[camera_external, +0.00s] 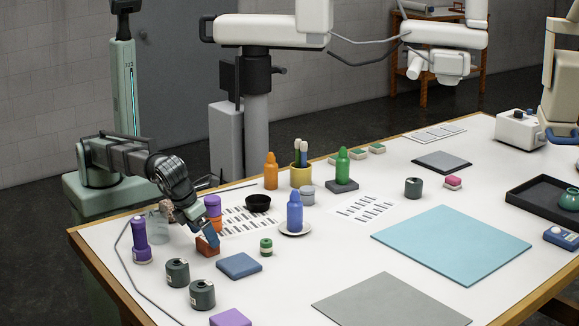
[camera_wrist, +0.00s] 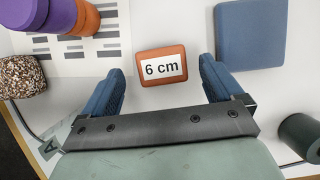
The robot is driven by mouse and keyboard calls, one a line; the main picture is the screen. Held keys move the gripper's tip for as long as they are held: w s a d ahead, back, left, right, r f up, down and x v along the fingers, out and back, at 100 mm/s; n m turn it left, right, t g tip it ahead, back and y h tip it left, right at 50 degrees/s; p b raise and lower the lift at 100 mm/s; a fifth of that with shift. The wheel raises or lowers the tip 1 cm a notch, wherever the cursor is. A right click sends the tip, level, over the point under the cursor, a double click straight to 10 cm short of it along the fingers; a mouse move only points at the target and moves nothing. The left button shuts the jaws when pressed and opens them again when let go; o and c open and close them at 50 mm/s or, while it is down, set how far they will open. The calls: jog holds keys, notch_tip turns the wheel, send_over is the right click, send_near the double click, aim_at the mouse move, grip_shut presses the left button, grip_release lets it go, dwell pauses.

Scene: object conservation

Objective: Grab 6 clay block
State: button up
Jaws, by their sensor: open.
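The clay block is a small orange-brown block (camera_external: 207,249) on the white table, just below my gripper in the external view. In the wrist view, the block (camera_wrist: 146,79) shows a white label reading "6 cm" on its upper face. My gripper (camera_wrist: 161,70) is open, with one blue finger to the left of the block and one to the right. The block is ahead of and between the fingertips, with gaps on both sides. In the external view, my gripper (camera_external: 208,237) hangs over the block and partly hides it. I cannot tell its exact height above it.
A blue square block (camera_external: 239,266) lies to the right. Stacked purple and orange pieces (camera_external: 213,211) and a speckled lump (camera_wrist: 22,76) stand close by. Dark green cylinders (camera_external: 202,294), a purple bottle (camera_external: 139,240) and a small green cylinder (camera_external: 266,247) stand around.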

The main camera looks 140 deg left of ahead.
jog(key=shift+x, duration=1.55)
jog(key=shift+w, duration=0.1)
jog(key=shift+c, duration=0.2)
jog(key=c, duration=1.1)
jog(key=shift+c, duration=0.2)
